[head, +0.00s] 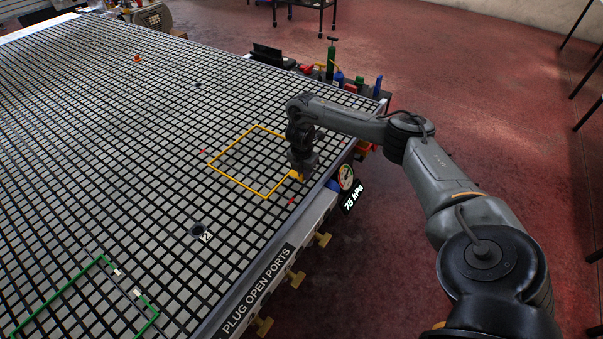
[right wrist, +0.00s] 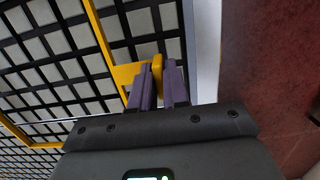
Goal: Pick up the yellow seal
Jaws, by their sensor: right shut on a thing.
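The yellow seal (head: 237,181) is a thin square outline on the black grid table, near its right edge. It has a solid yellow tab at the corner nearest that edge. My right gripper (head: 304,175) points down at this corner. In the right wrist view, the purple fingers of my right gripper (right wrist: 159,82) are shut on the tab of the yellow seal (right wrist: 126,74). I cannot tell whether the seal is raised off the grid. My left gripper is out of view.
A green outline (head: 58,294) lies at the table's lower left. A dark round port (head: 199,231) marked 2 is in the grid. A gauge (head: 346,178) reading 75 kPa and yellow valve handles (head: 297,279) line the edge. Bottles and tools (head: 330,62) stand at the far edge.

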